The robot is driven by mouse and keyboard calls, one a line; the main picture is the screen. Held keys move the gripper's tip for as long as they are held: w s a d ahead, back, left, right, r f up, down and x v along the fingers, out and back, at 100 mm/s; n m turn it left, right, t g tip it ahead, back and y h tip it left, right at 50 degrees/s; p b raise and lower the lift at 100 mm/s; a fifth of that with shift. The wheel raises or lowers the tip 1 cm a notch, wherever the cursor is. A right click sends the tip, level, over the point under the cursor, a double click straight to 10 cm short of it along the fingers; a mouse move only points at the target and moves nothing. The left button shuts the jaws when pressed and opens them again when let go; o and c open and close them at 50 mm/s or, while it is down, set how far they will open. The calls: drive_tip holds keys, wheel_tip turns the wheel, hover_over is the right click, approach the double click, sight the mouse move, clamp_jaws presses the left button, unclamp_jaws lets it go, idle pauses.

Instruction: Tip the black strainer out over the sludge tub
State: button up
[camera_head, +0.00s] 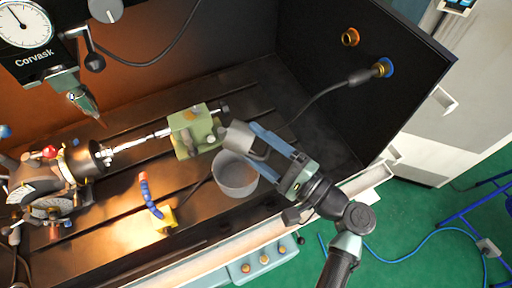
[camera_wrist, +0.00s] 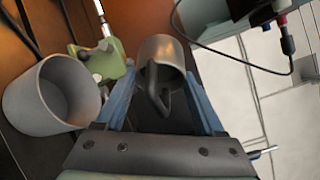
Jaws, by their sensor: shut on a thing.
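My gripper (camera_head: 254,148) has blue fingers and is shut on the strainer (camera_head: 240,139), a cup-like vessel that looks grey rather than black. In the wrist view the strainer (camera_wrist: 163,50) sits between the fingertips, with its dark looped handle toward my gripper (camera_wrist: 160,85). In the head view it looks tilted, beside and overlapping the far rim of the sludge tub. The sludge tub (camera_head: 235,178) is a round, open grey bucket on the machine bed. It also shows left of my gripper in the wrist view (camera_wrist: 36,100) and looks empty. The strainer's contents cannot be seen.
A green vice-like block (camera_head: 186,133) stands just behind the tub and strainer. A yellow-based blue hose nozzle (camera_head: 150,200) is to the left, and a chuck (camera_head: 88,155) farther left. A dark wall with a hose fitting (camera_head: 381,68) rises behind right.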

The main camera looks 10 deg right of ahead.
drive_tip(key=f+m+t+y+b, duration=0.1)
drive_tip(key=t+b, duration=0.1)
drive_tip(key=b, duration=0.2)
drive_tip(key=shift+f+b, duration=0.4)
drive_tip(key=shift+d+y, duration=0.1)
drive_tip(key=shift+y, duration=0.2)
idle(2.6)
